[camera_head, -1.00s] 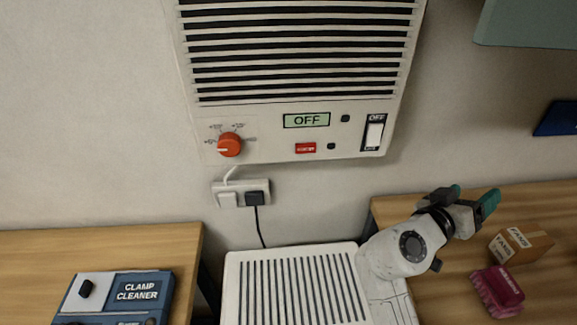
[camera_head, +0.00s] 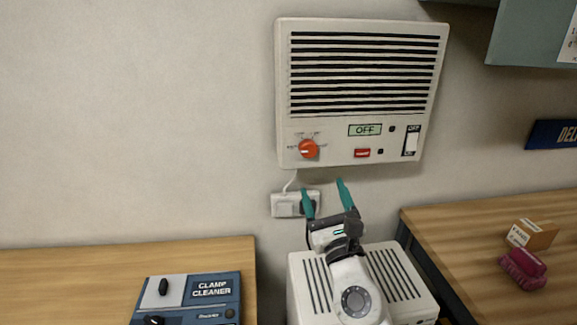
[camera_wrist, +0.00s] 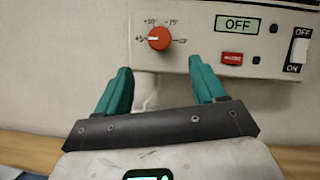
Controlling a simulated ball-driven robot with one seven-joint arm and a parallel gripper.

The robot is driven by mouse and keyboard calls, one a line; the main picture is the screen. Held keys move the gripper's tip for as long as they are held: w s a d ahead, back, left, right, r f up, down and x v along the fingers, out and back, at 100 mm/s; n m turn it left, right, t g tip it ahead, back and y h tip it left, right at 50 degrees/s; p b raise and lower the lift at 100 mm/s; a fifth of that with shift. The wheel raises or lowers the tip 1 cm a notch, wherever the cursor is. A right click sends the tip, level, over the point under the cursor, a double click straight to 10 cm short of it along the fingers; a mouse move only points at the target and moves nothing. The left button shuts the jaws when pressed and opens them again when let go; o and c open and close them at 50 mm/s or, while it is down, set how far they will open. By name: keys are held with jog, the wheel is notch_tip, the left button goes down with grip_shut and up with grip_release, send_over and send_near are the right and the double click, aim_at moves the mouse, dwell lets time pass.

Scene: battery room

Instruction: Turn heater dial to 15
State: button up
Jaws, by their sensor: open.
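The white wall heater (camera_head: 362,95) hangs on the wall with a slatted grille. Its orange-red dial (camera_head: 308,149) is at the lower left of its front. In the wrist view the dial (camera_wrist: 159,38) has a white pointer mark toward the left, near a "5" marking, with marks for 10 and 15 above it. The display (camera_wrist: 238,24) reads OFF. My gripper (camera_head: 325,188) is below the dial, a little to its right, pointing up at the heater. In the wrist view its teal fingers (camera_wrist: 165,77) are apart and empty, below the dial and not touching it.
A red button (camera_wrist: 232,58) and an OFF/ON rocker switch (camera_wrist: 298,50) are right of the dial. A wall socket (camera_head: 285,205) with plugs is below the heater. A clamp cleaner (camera_head: 211,289) is on the left bench.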

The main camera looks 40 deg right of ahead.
aim_at(310, 153)
jog(key=p+x, duration=0.1)
jog(key=x, duration=0.9)
jog(key=shift+w+d+r, duration=0.1)
jog(key=shift+w+d, duration=0.05)
jog(key=shift+w, duration=0.15)
jog(key=shift+c, duration=0.5)
jog(key=c, duration=1)
jog(key=shift+o, duration=0.2)
